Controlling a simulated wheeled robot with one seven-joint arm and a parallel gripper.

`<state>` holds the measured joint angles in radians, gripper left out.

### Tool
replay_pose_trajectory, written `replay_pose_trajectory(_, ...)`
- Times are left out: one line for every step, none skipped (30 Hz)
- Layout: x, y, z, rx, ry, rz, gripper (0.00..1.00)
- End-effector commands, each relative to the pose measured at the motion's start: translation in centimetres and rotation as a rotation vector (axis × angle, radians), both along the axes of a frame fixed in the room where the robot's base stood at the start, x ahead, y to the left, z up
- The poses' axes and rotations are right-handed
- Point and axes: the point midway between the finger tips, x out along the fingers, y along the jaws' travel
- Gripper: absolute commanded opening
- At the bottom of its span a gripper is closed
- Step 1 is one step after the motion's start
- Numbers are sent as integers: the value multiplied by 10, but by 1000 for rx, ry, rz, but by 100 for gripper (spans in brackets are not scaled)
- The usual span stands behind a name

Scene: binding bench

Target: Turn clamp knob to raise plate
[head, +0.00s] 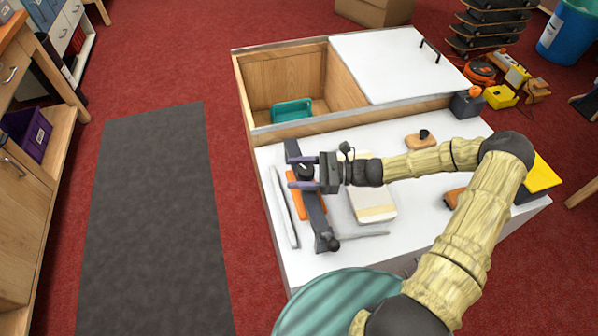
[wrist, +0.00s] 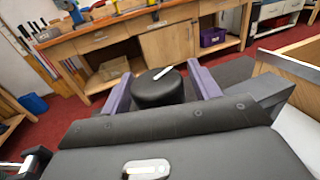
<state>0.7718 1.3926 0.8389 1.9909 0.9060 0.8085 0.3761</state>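The clamp is a dark bar (head: 318,218) lying lengthwise near the left side of the white bench top. Its black round knob (head: 305,171) stands near the far end and shows in the wrist view as a short black cylinder (wrist: 159,90) with a pale mark on top. My gripper (head: 293,172) reaches in from the right, its purple fingers open on either side of the knob. In the wrist view the fingers (wrist: 162,86) flank the knob closely; firm contact is not clear. An orange piece (head: 294,188) lies partly hidden under the bar.
A cream book block (head: 374,207) lies right of the clamp, with a pale thin tool (head: 285,208) to its left. A wooden-handled tool (head: 421,140) sits farther right. An open bin holds a teal tray (head: 291,110). A grey mat (head: 148,220) covers clear floor at left.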

Motion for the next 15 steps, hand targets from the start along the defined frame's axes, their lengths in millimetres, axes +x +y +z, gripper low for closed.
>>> replay_pose_trajectory(0, 0, 0, 0, 0, 0, 51)
replay_pose_trajectory(0, 0, 0, 0, 0, 0, 45)
replay_pose_trajectory(0, 0, 0, 0, 0, 0, 37)
replay_pose_trajectory(0, 0, 0, 0, 0, 0, 31)
replay_pose_trajectory(0, 0, 0, 0, 0, 0, 26)
replay_pose_trajectory(0, 0, 0, 0, 0, 0, 20)
replay_pose_trajectory(0, 0, 0, 0, 0, -1, 20)
replay_pose_trajectory(0, 0, 0, 0, 0, 0, 20)
replay_pose_trajectory(0, 0, 0, 0, 0, 0, 20)
replay_pose_trajectory(0, 0, 0, 0, 0, 1, 20)
replay_pose_trajectory(0, 0, 0, -1, 0, 3, 20)
replay_pose_trajectory(0, 0, 0, -1, 0, 7, 20)
replay_pose_trajectory(0, -1, 0, -1, 0, 11, 20)
replay_pose_trajectory(0, -1, 0, 0, 0, 16, 20)
replay_pose_trajectory(0, -1, 0, -1, 0, 25, 20)
